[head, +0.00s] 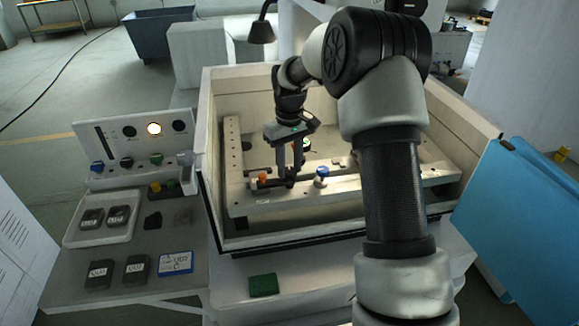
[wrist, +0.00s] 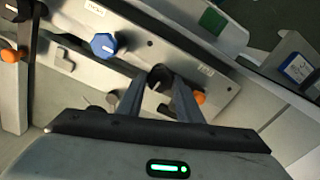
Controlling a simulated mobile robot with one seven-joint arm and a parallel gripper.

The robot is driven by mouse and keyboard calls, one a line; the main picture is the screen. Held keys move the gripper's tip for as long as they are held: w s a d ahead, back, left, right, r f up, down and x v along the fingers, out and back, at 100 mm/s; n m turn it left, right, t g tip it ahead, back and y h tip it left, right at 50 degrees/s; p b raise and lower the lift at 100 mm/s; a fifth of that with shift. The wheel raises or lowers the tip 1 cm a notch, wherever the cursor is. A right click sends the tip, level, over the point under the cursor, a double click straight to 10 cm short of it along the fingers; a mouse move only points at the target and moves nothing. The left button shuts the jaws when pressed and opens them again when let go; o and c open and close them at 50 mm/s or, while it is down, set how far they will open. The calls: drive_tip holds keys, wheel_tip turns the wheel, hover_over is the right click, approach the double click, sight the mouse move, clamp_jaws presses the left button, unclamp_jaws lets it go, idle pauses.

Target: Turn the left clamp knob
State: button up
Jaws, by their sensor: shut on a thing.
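The left clamp knob, a black knob (wrist: 160,77), sits on the front rail of the fixture between my fingertips in the wrist view. My gripper (head: 290,182) reaches down over the left part of that rail and is shut on the knob. The fingers also show in the wrist view (wrist: 158,90), one on each side of it. In the head view the fingers mostly hide the knob. An orange piece (head: 262,177) is just left of it, also seen in the wrist view (wrist: 199,97). A blue knob (head: 322,174) stands to the right, also in the wrist view (wrist: 103,45).
The tank's walls (head: 207,150) surround the fixture. A control panel (head: 137,146) with a lit lamp stands at left, above a tray (head: 100,236) of dark blocks. A green block (head: 263,285) lies in front. A blue panel (head: 525,215) is at right.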

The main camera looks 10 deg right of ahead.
sight(290, 170)
drive_tip(key=shift+m, duration=1.1)
drive_tip(key=o, duration=1)
drive_tip(key=shift+o, duration=0.2)
wheel_tip(290, 170, up, 18)
drive_tip(key=shift+f, duration=0.25)
